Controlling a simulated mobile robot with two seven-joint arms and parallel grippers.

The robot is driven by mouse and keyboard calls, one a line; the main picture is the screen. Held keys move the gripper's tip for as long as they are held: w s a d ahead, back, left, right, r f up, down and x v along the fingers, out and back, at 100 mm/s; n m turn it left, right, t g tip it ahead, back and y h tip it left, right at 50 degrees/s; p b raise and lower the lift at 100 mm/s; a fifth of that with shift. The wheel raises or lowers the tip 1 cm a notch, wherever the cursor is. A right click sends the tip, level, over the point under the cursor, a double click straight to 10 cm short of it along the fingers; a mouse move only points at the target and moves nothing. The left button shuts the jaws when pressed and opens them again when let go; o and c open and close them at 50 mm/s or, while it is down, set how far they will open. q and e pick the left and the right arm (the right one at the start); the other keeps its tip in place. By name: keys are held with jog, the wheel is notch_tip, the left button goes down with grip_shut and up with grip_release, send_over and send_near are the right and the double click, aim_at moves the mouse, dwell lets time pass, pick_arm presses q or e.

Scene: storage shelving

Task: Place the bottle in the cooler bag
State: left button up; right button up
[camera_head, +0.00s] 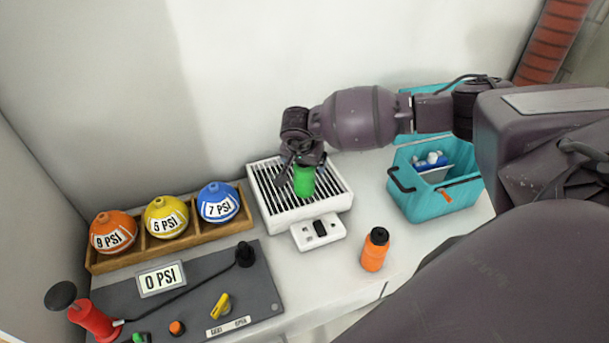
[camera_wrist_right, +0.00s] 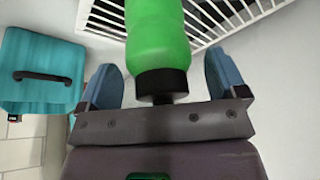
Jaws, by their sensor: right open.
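A green bottle (camera_head: 304,181) stands on a white slatted rack (camera_head: 333,204). In the right wrist view the bottle (camera_wrist_right: 158,36) with its black cap is between my right gripper's blue fingers, with gaps on both sides. My right gripper (camera_head: 299,167) is open at the bottle's top, coming from above and behind. An orange bottle (camera_head: 375,250) with a black cap stands on the counter. The teal cooler bag (camera_head: 430,203) is open at the right, with blue and white items inside; it also shows in the right wrist view (camera_wrist_right: 40,95). My left gripper is out of view.
A wooden tray (camera_head: 247,222) holds orange, yellow and blue balls labelled with PSI values. A grey panel (camera_head: 205,288) with a gauge, valve and red pump lies at the front left. Counter is bare between the rack and the cooler bag. A wall stands behind.

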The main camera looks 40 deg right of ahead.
jog(key=shift+r, duration=0.1)
jog(key=c, duration=1.5)
